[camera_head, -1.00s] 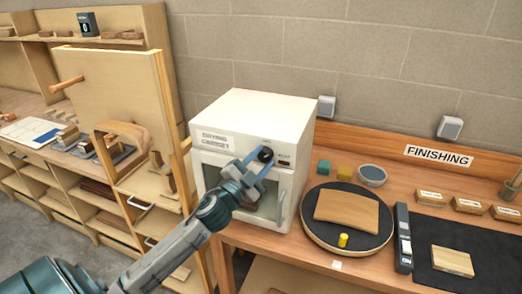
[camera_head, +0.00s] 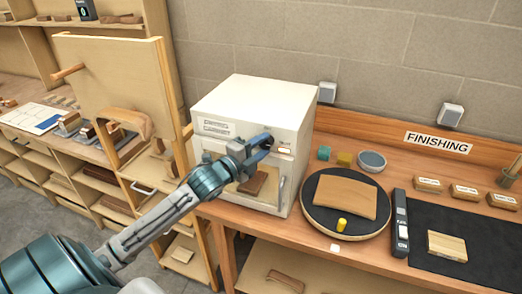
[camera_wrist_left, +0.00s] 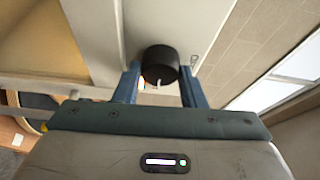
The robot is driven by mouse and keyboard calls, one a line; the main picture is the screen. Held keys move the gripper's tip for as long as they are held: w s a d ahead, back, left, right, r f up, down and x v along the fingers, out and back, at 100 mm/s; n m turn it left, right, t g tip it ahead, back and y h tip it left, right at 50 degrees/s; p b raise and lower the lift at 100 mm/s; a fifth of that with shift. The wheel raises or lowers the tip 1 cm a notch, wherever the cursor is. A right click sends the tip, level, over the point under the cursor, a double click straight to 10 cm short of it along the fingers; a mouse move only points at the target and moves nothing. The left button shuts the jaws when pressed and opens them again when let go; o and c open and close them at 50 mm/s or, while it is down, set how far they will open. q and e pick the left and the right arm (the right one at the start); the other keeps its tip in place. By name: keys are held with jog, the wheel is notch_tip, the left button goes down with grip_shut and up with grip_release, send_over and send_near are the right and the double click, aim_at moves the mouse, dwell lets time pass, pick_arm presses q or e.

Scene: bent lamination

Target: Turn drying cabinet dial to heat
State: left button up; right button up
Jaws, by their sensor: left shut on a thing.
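The white drying cabinet (camera_head: 245,100) stands on the wooden bench. Its black dial (camera_head: 268,138) is on the upper right of the front. My left gripper (camera_head: 262,147) is shut on the dial, with its blue fingers on either side of it. In the left wrist view the round black dial (camera_wrist_left: 160,60) sits between the fingertips (camera_wrist_left: 160,74), and a short white mark shows on its edge. A small label (camera_head: 284,150) right of the dial glows. The cabinet window is lit, and a brown piece (camera_head: 253,183) shows inside. My right gripper is out of view.
Right of the cabinet, a round dark turntable (camera_head: 315,222) bears a curved wooden panel (camera_head: 341,195) and a yellow cylinder (camera_head: 341,224). A wooden shelf unit with an upright board (camera_head: 110,85) stands close on the left. A dark mat (camera_head: 470,235) lies at the right.

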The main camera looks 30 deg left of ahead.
pick_arm(q)
jog(key=shift+f+m, duration=0.1)
jog(key=shift+m, duration=0.2)
dwell(0.4)
jog(key=o, duration=1)
jog(key=shift+s, duration=0.1)
